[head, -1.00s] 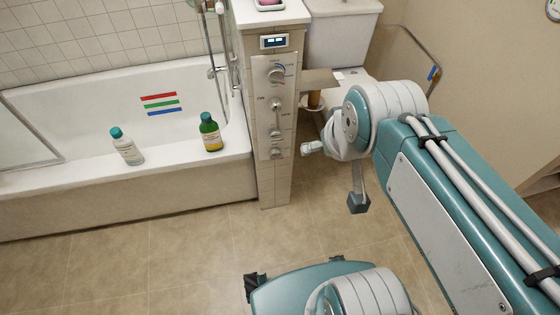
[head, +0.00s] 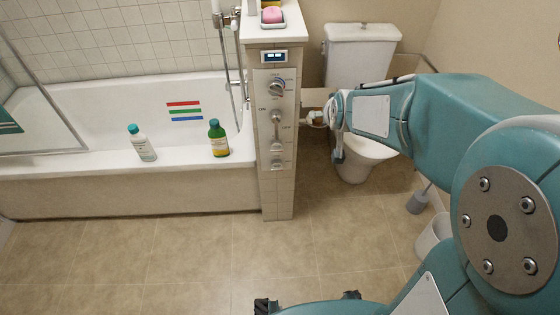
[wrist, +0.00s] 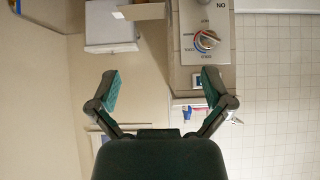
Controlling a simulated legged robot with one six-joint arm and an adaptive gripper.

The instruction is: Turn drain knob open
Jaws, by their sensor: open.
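The control panel (head: 277,125) is on the narrow end of the tiled partition in the head view. It carries a dial with red and blue marks (head: 276,89), a lever (head: 277,118) below it and a lower knob (head: 277,163). I cannot read which one is labelled drain. In the wrist view, which looks upside down, the red-and-blue dial (wrist: 207,40) is beyond the right fingertip. My gripper (wrist: 160,85) is open and empty, apart from the panel. In the head view my wrist is right of the panel, and its fingers are not clear.
The partition top holds a pink soap (head: 272,15) in a dish. A white bottle (head: 141,143) and a green bottle (head: 218,138) stand on the bathtub rim (head: 185,155). A toilet (head: 355,165) stands behind my arm. A bin (head: 433,238) is at right. The floor before the panel is clear.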

